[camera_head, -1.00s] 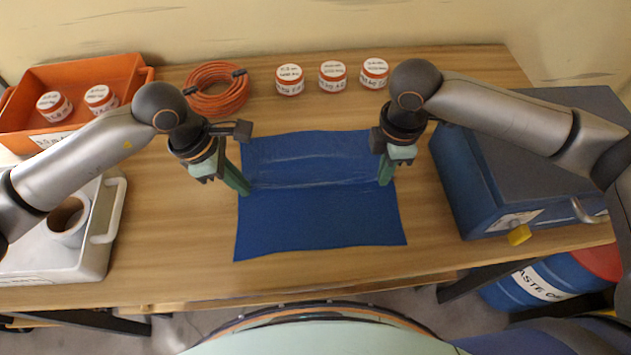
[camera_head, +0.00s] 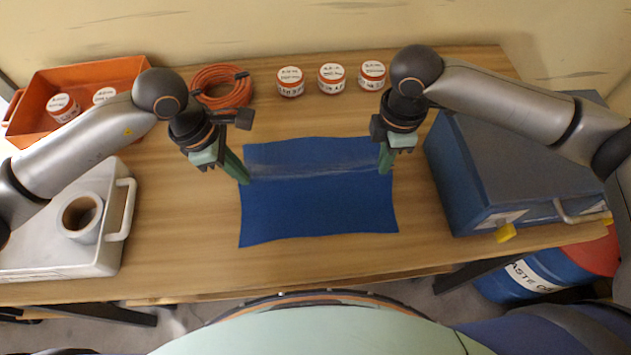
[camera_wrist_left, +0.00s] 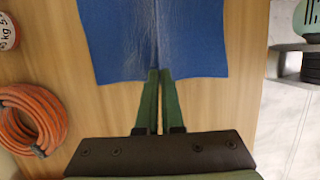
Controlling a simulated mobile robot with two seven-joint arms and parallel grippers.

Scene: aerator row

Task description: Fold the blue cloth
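The blue cloth (camera_head: 318,208) lies on the table in front of me, its front part flat. A pale, wrinkled ridge runs across it from side to side, between my two grippers. My left gripper (camera_head: 246,181) points down at the cloth's left edge. In the left wrist view its two green fingers (camera_wrist_left: 160,75) are close together at the cloth's edge, where the crease (camera_wrist_left: 155,35) starts, and look shut on it. My right gripper (camera_head: 385,171) is at the cloth's right edge, at the other end of the ridge, and looks shut on it; its fingertips are partly hidden.
An orange crate (camera_head: 125,72) and a grey case (camera_head: 118,215) are at left. A blue box (camera_head: 470,190) stands close at right. Table in front is clear.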

